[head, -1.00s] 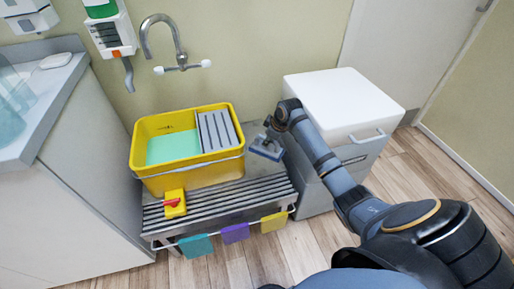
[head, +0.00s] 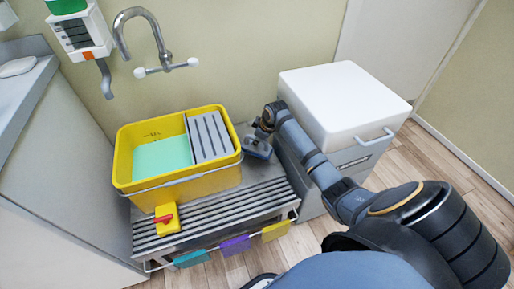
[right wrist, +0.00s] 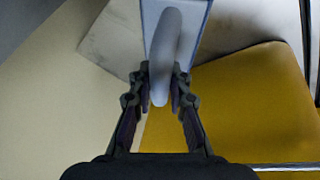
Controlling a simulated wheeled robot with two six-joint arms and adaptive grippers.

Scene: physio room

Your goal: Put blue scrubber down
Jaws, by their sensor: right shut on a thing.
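The blue scrubber (head: 257,150) has a pale grey handle on a flat blue-edged base. My right gripper (head: 265,130) is shut on its handle, just right of the yellow bucket and over the back right of the slatted metal bench. The right wrist view shows the scrubber's handle (right wrist: 167,45) between the fingertips of my right gripper (right wrist: 160,85). I cannot tell whether the base touches the bench. My left gripper is out of view.
The yellow bucket (head: 178,187) holds green liquid and a grey ribbed insert. A yellow block with a red part (head: 166,218) sits on the slatted bench (head: 215,217). Coloured cloths hang along its front bar. A white-lidded bin (head: 343,100) stands close on the right.

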